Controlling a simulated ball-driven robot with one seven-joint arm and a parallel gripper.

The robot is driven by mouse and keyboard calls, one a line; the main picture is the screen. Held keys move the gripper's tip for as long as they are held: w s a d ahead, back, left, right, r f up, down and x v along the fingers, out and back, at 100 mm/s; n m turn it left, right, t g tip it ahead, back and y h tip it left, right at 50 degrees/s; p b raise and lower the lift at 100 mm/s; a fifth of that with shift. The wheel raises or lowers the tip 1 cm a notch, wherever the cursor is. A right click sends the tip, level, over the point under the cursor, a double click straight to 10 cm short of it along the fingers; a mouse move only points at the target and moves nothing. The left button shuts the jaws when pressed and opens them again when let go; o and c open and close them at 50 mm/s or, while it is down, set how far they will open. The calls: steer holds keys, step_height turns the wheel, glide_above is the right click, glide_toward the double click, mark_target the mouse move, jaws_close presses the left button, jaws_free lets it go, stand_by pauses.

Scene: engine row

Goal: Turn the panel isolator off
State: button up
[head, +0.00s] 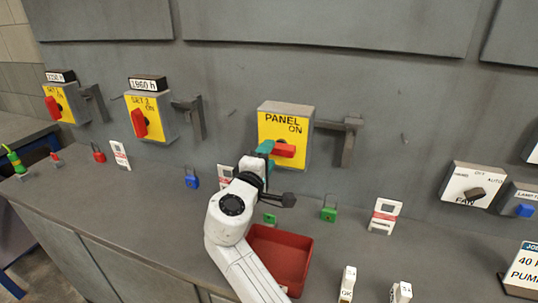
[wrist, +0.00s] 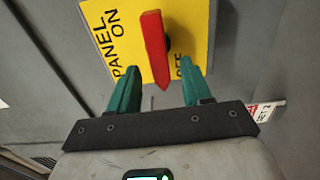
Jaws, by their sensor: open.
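The panel isolator (head: 268,125) is a yellow-faced box on the grey wall, marked PANEL and ON. Its red handle (head: 285,151) lies roughly horizontal in the head view. In the wrist view the red handle (wrist: 153,45) runs down the picture, its pointed end between the two teal fingers. A partly covered OFF marking shows beside it. My gripper (wrist: 161,92) is open, with a gap visible on both sides of the handle's tip. In the head view my gripper (head: 264,154) reaches up to the isolator's lower left and covers part of it.
Two other yellow isolators, SET 2 (head: 144,117) and one farther left (head: 61,103), have upright red handles. A bracket (head: 345,140) juts out right of the panel isolator. A red tray (head: 280,258), a blue padlock (head: 192,179) and a green padlock (head: 329,214) are on the ledge.

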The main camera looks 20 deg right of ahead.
steer(key=b+v, duration=0.1)
steer(key=v, duration=0.8)
steer(key=shift+f, duration=0.1)
